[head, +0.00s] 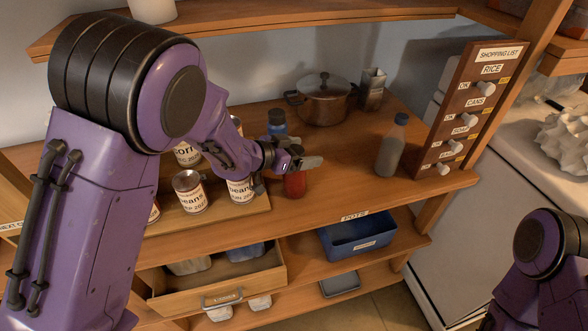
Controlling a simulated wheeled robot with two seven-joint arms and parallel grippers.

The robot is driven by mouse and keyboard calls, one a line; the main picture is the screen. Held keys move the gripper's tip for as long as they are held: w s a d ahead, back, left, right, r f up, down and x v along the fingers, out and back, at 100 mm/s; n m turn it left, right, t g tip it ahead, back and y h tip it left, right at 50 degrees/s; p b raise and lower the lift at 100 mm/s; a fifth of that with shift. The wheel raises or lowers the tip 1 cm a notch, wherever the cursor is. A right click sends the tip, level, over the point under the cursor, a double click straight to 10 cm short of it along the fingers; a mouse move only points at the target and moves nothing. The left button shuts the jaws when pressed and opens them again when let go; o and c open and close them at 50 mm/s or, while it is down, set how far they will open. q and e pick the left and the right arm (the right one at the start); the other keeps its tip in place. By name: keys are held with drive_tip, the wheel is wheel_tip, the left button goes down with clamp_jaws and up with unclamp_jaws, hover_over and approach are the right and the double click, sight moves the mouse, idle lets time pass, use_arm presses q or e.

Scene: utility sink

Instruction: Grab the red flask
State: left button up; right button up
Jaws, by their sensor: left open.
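The red flask (295,186) stands on the wooden shelf top near the middle of the head view. Its upper part is hidden behind my left gripper (303,160). The left gripper is open, with its fingers at the flask's upper part and pointing right. I cannot tell whether they touch the flask or pass on both sides of it. My right arm shows at the lower right edge, but its gripper is out of view.
A blue-capped bottle (277,122) stands just behind the gripper. Labelled cans (190,193) stand to the left. A pot (324,100), a grey bottle (391,147) and a shopping-list board (470,110) are farther right. An open drawer (222,298) and a blue bin (360,236) are below.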

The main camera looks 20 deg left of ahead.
use_arm(q)
drive_tip(key=shift+s+r, duration=0.15)
drive_tip(key=shift+s, duration=0.25)
drive_tip(key=c, duration=0.3)
clamp_jaws()
